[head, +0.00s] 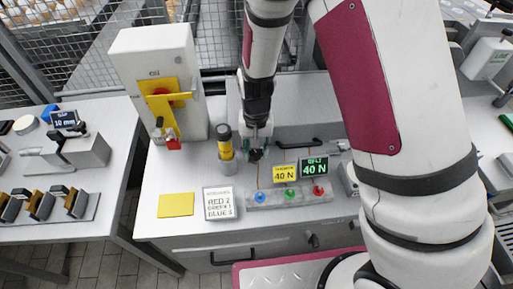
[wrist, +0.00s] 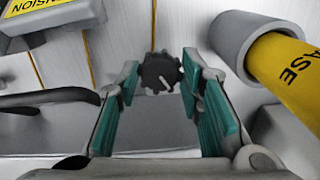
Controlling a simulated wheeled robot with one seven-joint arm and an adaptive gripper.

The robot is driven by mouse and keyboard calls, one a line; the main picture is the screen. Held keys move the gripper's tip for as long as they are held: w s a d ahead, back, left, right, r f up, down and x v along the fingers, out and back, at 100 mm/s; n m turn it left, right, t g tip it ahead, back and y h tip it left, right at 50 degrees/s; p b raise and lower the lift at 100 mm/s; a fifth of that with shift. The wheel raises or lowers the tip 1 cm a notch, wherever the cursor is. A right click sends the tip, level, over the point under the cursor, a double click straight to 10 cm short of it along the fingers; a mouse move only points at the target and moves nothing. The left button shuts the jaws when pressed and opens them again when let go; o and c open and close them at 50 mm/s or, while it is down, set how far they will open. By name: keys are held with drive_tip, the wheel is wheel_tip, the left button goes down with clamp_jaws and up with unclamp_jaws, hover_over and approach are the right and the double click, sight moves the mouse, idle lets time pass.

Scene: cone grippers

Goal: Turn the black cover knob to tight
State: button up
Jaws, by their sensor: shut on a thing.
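The black cover knob (wrist: 160,71) has a ridged rim and a small white pointer mark aimed toward the lower right in the wrist view. My gripper (wrist: 161,75) has its teal-padded fingers on both sides of the knob and is shut on it at the fingertips. In the head view my gripper (head: 257,137) reaches down over the bench, with the dark knob (head: 255,155) at its tip. No tight or loose marking can be read around the knob.
A yellow-and-black grease cylinder (head: 225,148) stands in a grey holder close left of my gripper. A white cabinet with a red-and-yellow switch (head: 160,85) stands further left.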

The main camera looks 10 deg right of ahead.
sight(256, 152)
drive_tip(key=m+p, duration=0.2)
drive_tip(key=m, duration=0.2)
drive_tip(key=shift+m, duration=0.7)
drive_tip(key=o, duration=1.2)
drive_tip(key=shift+c, duration=0.2)
wheel_tip(256, 152, up, 12)
drive_tip(key=shift+r, duration=0.1)
